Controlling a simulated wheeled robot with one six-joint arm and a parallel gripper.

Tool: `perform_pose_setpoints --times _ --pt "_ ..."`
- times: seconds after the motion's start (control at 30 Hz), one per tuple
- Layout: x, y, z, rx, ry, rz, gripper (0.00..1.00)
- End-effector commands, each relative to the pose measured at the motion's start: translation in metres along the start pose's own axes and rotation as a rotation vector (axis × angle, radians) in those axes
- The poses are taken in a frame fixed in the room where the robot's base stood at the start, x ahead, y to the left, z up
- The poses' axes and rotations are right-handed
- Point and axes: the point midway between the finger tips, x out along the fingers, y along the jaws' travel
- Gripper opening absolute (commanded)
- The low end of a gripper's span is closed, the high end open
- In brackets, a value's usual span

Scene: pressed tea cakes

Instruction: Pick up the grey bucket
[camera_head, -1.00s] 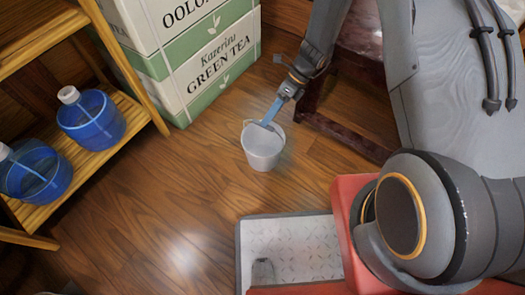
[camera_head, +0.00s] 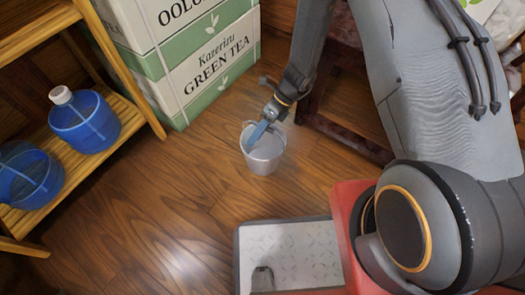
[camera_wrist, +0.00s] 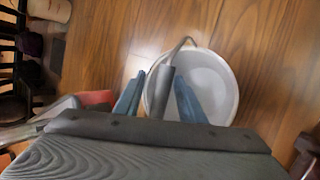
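The grey bucket (camera_head: 266,158) stands upright on the wooden floor in the head view, its open top facing up. My gripper (camera_head: 254,140) reaches down from above, with its blue fingers at the bucket's mouth. In the wrist view the bucket (camera_wrist: 215,85) lies beyond the fingers, and its inside looks empty. My gripper (camera_wrist: 160,80) is open there, one finger on each side of the dark grey handle grip (camera_wrist: 166,92). The handle's wire curves to the bucket's far rim. I cannot tell whether either finger touches the grip.
Tea boxes (camera_head: 205,70) are stacked behind the bucket. A wooden shelf (camera_head: 130,105) with blue bottles (camera_head: 84,122) stands at the left. A dark wooden frame (camera_head: 345,133) stands close on the right. The floor left of the bucket is clear.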

Motion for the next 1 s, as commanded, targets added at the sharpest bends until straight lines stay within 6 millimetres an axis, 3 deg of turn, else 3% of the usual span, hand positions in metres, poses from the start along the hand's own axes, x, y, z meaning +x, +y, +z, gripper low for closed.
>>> perform_pose_setpoints --times 0.07,0.3,0.73,1.0 --pt "0.000 0.000 0.000 0.000 0.000 0.000 0.36" --pt "-0.001 0.000 0.000 0.000 0.000 0.000 0.00" --pt "-0.003 0.001 0.001 -0.002 -0.001 -0.001 0.00" --pt "-0.038 0.024 0.014 -0.002 -0.002 -0.002 0.00"
